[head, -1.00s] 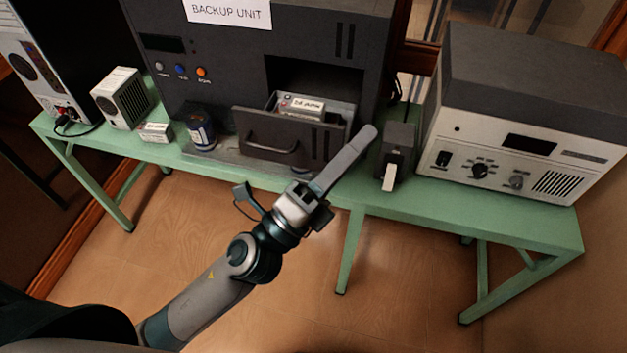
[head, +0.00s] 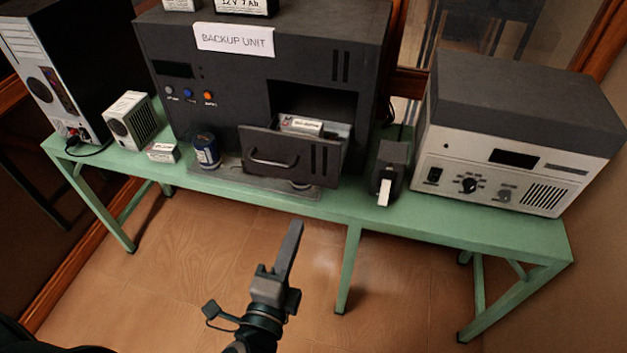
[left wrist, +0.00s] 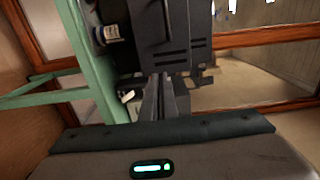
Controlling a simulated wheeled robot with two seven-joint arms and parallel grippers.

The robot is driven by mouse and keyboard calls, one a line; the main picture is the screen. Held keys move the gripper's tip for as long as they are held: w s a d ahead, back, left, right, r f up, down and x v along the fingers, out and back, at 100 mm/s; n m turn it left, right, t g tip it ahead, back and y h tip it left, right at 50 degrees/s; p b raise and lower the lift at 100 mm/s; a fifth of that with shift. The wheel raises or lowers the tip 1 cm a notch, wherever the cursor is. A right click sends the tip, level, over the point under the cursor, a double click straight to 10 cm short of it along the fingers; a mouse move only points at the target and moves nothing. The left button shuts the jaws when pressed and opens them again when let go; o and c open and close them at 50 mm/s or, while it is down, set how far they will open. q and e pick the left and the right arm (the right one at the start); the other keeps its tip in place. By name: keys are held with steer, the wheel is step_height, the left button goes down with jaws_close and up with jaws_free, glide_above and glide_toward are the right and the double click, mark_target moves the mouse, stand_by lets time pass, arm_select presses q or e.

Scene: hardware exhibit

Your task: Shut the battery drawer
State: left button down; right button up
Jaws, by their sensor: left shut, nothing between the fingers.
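The battery drawer (head: 290,156) sticks out of the dark backup unit (head: 262,62), with a bar handle on its front and a labelled battery (head: 301,125) inside. A dark opening shows above and behind it. My left gripper (head: 296,226) is shut and empty, in front of and below the table edge, apart from the drawer. In the left wrist view the shut fingers (left wrist: 158,92) point toward the dark drawer front (left wrist: 170,28), seen turned on its side. My right gripper is out of view.
The green table (head: 430,222) holds a dark blue can (head: 206,150) and a small white box (head: 163,152) left of the drawer. A small black device with a white lever (head: 391,170) and a large grey instrument (head: 490,175) stand to its right. The floor in front is clear.

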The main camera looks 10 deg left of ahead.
mark_target(332, 133)
arm_select(q)
steer(key=w+p, duration=0.2)
steer(key=w, duration=0.2)
steer(key=w+p, duration=0.1)
steer(key=w, duration=0.4)
steer(key=w+p, duration=0.2)
steer(key=w, duration=0.2)
steer(key=shift+w+d+p, duration=0.25)
steer(key=shift+w+p, duration=0.1)
steer(key=shift+w, duration=0.05)
steer(key=shift+w, duration=0.15)
steer(key=shift+w+r, duration=0.1)
steer(key=shift+w, duration=0.5)
steer(key=w, duration=0.5)
steer(key=w+b, duration=0.1)
steer(key=w, duration=0.5)
steer(key=w+b, duration=0.1)
steer(key=w, duration=0.5)
steer(key=shift+w+d, duration=0.15)
steer(key=shift+d, duration=0.15)
steer(key=shift+w, duration=0.15)
steer(key=shift+r, duration=0.25)
